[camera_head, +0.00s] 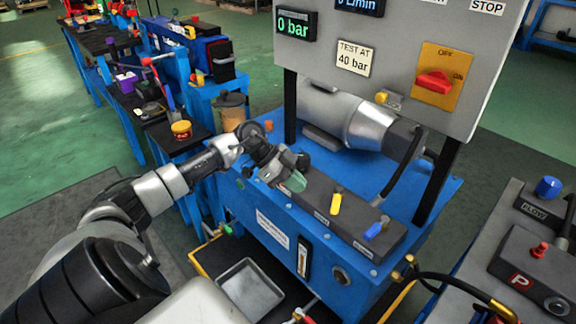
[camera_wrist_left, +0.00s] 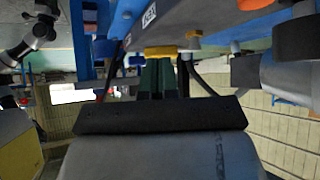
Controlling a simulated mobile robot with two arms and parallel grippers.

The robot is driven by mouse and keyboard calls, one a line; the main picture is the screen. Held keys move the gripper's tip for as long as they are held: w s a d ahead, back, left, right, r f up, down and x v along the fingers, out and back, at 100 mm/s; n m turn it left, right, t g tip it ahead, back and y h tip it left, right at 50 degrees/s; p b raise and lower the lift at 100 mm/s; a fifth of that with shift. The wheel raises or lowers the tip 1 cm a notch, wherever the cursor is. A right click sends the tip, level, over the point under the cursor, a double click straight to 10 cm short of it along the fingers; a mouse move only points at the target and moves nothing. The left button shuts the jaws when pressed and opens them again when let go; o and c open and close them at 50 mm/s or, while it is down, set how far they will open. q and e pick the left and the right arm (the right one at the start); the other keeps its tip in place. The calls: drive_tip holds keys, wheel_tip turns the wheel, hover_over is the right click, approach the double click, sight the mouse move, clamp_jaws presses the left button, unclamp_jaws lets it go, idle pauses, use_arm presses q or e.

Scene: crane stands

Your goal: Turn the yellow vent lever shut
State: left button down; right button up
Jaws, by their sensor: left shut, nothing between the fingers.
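The yellow vent lever (camera_head: 335,204) stands on a dark manifold block (camera_head: 318,212) on top of the blue bench, near the block's middle. My left gripper (camera_head: 296,183) is to the left of the lever, with a visible gap between them in the head view. Its green-tipped fingers are shut with nothing between them. In the left wrist view the shut fingers (camera_wrist_left: 162,78) point at a yellow part (camera_wrist_left: 164,51); I cannot tell for sure that it is the lever. My right gripper is not in view.
A blue lever (camera_head: 376,230) is on the same block, right of the yellow one. A grey panel (camera_head: 400,60) with a red switch (camera_head: 434,82) stands behind on dark posts. A metal pump body (camera_head: 345,117) lies behind the block. A grey tray (camera_head: 250,289) sits in front.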

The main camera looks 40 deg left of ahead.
sight(337, 200)
use_arm(q)
drive_tip(key=x, duration=0.4)
drive_tip(key=shift+w+d+r, duration=0.1)
drive_tip(key=shift+w+d, duration=0.15)
drive_tip(key=shift+d, duration=0.3)
drive_tip(key=shift+w+d+r, duration=0.1)
drive_tip(key=shift+w+d, duration=0.2)
drive_tip(key=shift+d, duration=0.2)
drive_tip(key=shift+w+d, duration=0.3)
drive_tip(key=shift+d, duration=0.3)
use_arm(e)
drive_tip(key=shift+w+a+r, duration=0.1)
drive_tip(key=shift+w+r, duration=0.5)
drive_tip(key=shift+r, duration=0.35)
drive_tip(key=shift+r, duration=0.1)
